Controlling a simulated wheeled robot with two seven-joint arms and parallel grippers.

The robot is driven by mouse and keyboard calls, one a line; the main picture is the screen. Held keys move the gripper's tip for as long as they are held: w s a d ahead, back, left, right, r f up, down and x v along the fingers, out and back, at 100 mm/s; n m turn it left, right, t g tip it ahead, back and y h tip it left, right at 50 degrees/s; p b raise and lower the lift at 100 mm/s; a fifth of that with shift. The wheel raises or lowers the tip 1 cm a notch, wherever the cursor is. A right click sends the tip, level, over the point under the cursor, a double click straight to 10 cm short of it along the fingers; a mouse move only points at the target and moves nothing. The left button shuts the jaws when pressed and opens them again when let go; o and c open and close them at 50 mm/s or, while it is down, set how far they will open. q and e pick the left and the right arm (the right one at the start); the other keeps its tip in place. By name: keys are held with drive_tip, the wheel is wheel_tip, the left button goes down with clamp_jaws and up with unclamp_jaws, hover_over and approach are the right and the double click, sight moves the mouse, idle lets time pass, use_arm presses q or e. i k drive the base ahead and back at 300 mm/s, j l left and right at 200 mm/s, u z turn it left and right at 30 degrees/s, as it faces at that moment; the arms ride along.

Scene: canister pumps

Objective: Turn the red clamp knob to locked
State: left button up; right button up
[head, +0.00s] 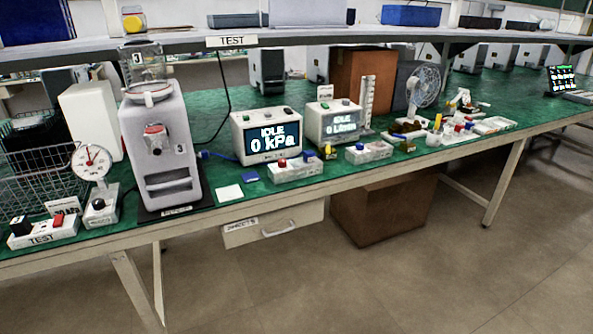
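A white canister pump (160,165) marked 3 stands upright on a dark base plate at the left of the green bench. A red knob (154,129) sits high on its front face, with a dark round part just below it. The knob is small here, and I cannot read its lock position. A clear canister (145,65) with a 3 label sits on top of the pump. Neither of my grippers is in view.
A dial gauge (97,160), a TEST switch box (43,232) and a wire basket (35,180) stand left of the pump. A kPa display (265,137) and a block with red and blue knobs (295,168) stand to its right. A shelf (290,40) overhangs the bench.

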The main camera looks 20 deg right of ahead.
sight(282, 162)
drive_tip(key=i+l, duration=0.55)
drive_tip(key=i, duration=0.15)
drive_tip(key=i+l, duration=0.55)
drive_tip(key=i, duration=0.15)
drive_tip(key=l+z, duration=0.05)
